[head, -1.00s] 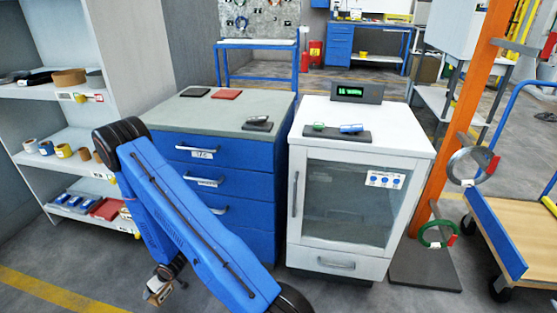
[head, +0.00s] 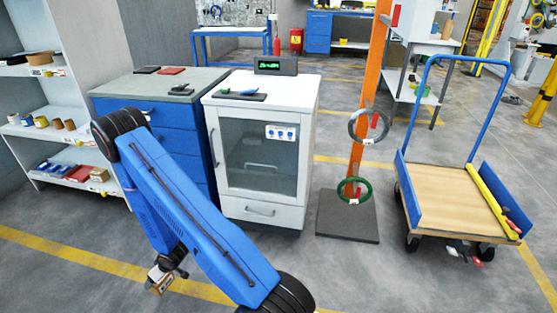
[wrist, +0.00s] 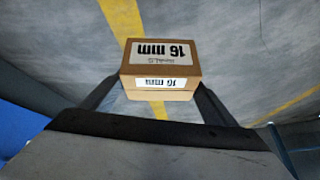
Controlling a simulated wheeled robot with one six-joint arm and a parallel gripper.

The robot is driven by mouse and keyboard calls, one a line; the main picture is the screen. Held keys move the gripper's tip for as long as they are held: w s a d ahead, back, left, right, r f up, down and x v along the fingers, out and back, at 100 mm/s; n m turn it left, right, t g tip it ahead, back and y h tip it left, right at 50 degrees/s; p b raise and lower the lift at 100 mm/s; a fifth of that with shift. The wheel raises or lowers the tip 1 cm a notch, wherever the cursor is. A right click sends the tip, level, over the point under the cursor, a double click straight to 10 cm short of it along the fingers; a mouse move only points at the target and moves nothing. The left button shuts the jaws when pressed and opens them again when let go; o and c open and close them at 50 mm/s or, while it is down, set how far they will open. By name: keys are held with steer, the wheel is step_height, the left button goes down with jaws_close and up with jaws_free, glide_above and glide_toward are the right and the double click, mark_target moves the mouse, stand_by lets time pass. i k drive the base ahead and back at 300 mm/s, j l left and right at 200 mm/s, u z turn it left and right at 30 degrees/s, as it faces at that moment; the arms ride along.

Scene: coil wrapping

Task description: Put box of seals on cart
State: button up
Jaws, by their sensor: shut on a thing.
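My gripper (head: 172,268) is shut on a small brown cardboard box (wrist: 160,84), held above the floor. In the wrist view the box sits between the two fingers, with white labels reading "16 mm". In the head view the box (head: 160,281) shows small at the lower left, below my blue arm. The cart (head: 448,197) stands at the right, apart from my gripper. It has a wooden deck, blue end panels and a blue push handle. A yellow bar-like thing lies along the right part of its deck; the rest of the deck is bare.
A white cabinet (head: 259,158) and a blue drawer unit (head: 180,128) stand at the centre left. An orange post (head: 363,110) with hanging coils stands on a dark base (head: 348,224) between cabinet and cart. Shelves (head: 52,95) are at left. The floor in front is open.

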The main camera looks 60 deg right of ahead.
mark_target(426, 201)
steer(key=k+z, duration=0.1)
steer(key=k, duration=1.3)
